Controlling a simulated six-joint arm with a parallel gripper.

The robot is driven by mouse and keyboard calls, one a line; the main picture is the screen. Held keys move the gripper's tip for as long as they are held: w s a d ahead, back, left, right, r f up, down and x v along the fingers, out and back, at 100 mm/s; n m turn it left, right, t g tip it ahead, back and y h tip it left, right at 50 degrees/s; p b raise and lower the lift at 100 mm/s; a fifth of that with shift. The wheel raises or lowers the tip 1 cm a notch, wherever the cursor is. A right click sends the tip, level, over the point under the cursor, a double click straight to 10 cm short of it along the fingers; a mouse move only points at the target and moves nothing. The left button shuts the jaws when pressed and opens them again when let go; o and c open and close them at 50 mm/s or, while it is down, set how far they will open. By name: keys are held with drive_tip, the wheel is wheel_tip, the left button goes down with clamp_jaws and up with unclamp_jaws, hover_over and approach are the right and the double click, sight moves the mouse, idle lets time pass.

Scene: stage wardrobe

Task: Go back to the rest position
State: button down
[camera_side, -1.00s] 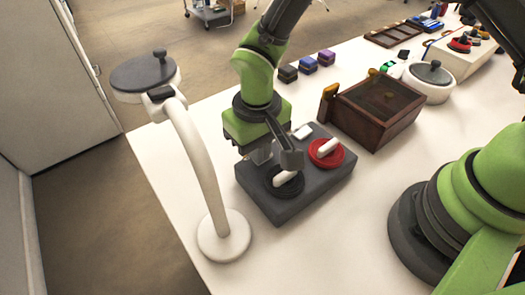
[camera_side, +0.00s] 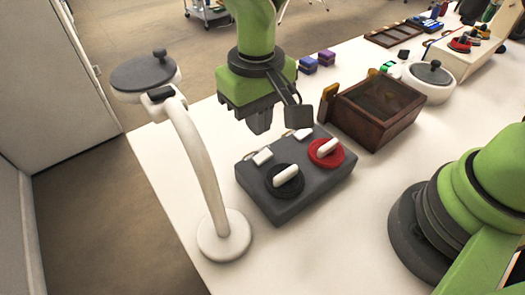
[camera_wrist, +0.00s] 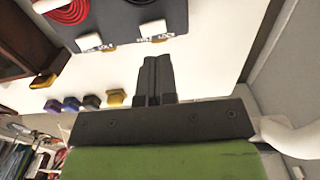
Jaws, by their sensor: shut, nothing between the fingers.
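My gripper (camera_side: 260,119) is shut and empty. In the side view it hangs in the air above the back left part of a dark grey box (camera_side: 262,206). The box has a black knob (camera_side: 284,181) and a red knob (camera_side: 326,153), each with a white handle, and two small white pieces at its back edge. In the wrist view the two dark fingers (camera_wrist: 156,66) are together, with white tabletop beyond them. Part of the black knob (camera_wrist: 138,2) and the red knob (camera_wrist: 60,10) show at the top of that view.
A white stand (camera_side: 205,165) with a dark round top is left of the box. A brown wooden case (camera_side: 360,119) is to the right, with a white lidded pot (camera_side: 430,84) behind it. Small coloured boxes (camera_side: 318,60) lie at the table's far edge.

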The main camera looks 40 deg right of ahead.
drive_tip(key=s+d+r+m+t+y, duration=0.1)
drive_tip(key=s+d+r+t, duration=0.1)
drive_tip(key=s+d+r, duration=0.35)
drive_tip(key=s+d+r+m+t+y, duration=0.1)
drive_tip(key=s+d+r+m+t, duration=0.1)
drive_tip(key=d+r, duration=0.65)
drive_tip(key=s+r+m+t, duration=0.1)
drive_tip(key=s+r+t, duration=0.2)
drive_tip(key=s, duration=0.4)
drive_tip(key=shift+d+r, duration=0.15)
drive_tip(key=shift+r, duration=0.5)
drive_tip(key=shift+s, duration=0.1)
